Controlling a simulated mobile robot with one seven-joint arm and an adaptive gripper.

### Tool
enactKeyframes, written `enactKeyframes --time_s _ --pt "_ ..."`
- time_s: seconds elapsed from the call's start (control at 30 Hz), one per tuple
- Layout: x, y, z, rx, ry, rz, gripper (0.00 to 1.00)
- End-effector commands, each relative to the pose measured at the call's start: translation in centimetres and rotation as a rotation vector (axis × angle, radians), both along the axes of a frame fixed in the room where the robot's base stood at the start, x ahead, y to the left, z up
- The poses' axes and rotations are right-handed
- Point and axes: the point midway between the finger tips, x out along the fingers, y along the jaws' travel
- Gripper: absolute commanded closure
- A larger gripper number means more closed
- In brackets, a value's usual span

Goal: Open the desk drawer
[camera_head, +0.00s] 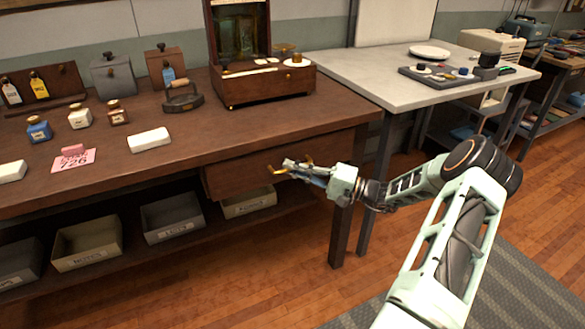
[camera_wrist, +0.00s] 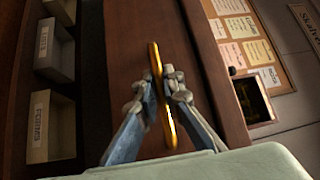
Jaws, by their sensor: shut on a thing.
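The wooden desk (camera_head: 180,120) has a brown drawer (camera_head: 235,175) under its top, at the right end. A brass bar handle (camera_head: 276,171) sits on the drawer front; its middle is partly hidden by my fingers. My gripper (camera_head: 294,165) reaches in from the right and is shut on this handle. In the wrist view the golden handle (camera_wrist: 168,125) runs between the two fingertips of my gripper (camera_wrist: 163,90), with the drawer front (camera_wrist: 125,65) behind it.
Labelled bins (camera_head: 88,243) stand on the shelf below the desk. Bottles, a flat iron (camera_head: 182,97) and an open wooden box (camera_head: 262,85) stand on top. A grey-topped table (camera_head: 350,68) adjoins at right. The wooden floor (camera_head: 280,270) before the desk is clear.

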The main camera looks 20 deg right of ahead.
Motion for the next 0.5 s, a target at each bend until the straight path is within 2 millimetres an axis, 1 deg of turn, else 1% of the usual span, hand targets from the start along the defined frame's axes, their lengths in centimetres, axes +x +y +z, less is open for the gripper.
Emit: enactKeyframes --time_s 0.17,0.27,0.37,0.5 --pt "-2.1 -0.2 0.1 0.002 0.004 -0.002 1.00" --pt "-4.1 -0.3 0.2 0.002 0.004 -0.002 1.00" --pt "-6.5 -0.4 0.3 0.002 0.004 -0.003 1.00" --pt "-10.4 -0.5 0.3 0.002 0.004 -0.004 1.00"
